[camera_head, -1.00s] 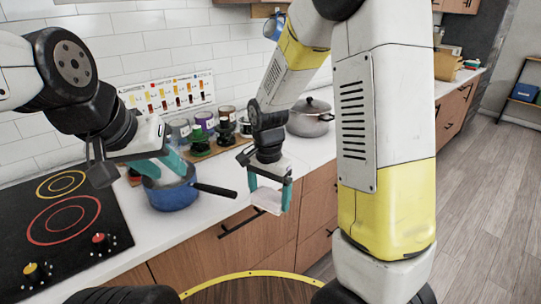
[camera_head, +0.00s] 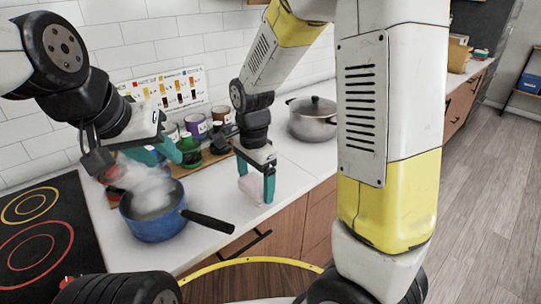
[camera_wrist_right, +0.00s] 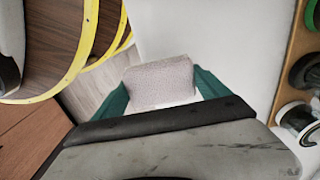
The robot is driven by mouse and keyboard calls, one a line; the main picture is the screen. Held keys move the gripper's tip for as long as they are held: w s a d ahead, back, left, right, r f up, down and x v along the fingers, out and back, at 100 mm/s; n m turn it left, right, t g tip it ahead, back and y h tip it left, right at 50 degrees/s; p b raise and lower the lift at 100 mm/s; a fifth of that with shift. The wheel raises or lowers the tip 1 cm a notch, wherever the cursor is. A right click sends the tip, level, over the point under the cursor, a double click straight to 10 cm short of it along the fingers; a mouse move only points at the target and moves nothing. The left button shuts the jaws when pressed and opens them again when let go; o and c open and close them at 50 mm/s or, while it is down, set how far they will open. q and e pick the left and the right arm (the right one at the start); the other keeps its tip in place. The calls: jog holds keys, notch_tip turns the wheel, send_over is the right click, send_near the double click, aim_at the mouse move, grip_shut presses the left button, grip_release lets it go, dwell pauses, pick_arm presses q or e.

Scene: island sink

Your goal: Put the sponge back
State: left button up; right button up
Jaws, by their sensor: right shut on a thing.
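The pale pinkish-grey sponge (camera_head: 252,188) is between the teal fingers of my right gripper (camera_head: 256,180), at the white counter near its front edge. In the right wrist view the sponge (camera_wrist_right: 160,82) is clearly visible between both fingertips of the gripper (camera_wrist_right: 162,90), which is shut on it. I cannot tell whether the sponge touches the counter. My left gripper (camera_head: 156,153) is over the back of the blue pot, with its teal fingers apart and nothing seen between them.
The blue pot (camera_head: 155,226) has whitish steam above it, and its black handle (camera_head: 208,222) points toward my right gripper. Several jars (camera_head: 196,126) stand on a wooden board behind. A lidded grey pot (camera_head: 312,120) is further right. The black cooktop (camera_head: 50,235) is at left.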

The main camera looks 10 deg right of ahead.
send_over(278, 174)
jog(key=shift+f, duration=2.45)
jog(key=shift+f, duration=0.1)
jog(key=o, duration=1.2)
jog(key=shift+c, duration=0.2)
jog(key=s+d+r+n+t+y, duration=0.1)
jog(key=s+r, duration=0.1)
jog(key=r, duration=0.7)
jog(key=s+r+n, duration=0.1)
jog(key=s+r, duration=0.2)
jog(key=r, duration=0.5)
jog(key=s+d+r+n+t, duration=0.1)
jog(key=s+r+n+t, duration=0.1)
jog(key=s+n, duration=0.3)
jog(key=s+r+n+t+y, duration=0.1)
jog(key=s+r+n+t, duration=0.2)
jog(key=s, duration=1.1)
jog(key=shift+d+r+n, duration=0.35)
jog(key=shift+r+n, duration=0.1)
jog(key=shift+n, duration=0.45)
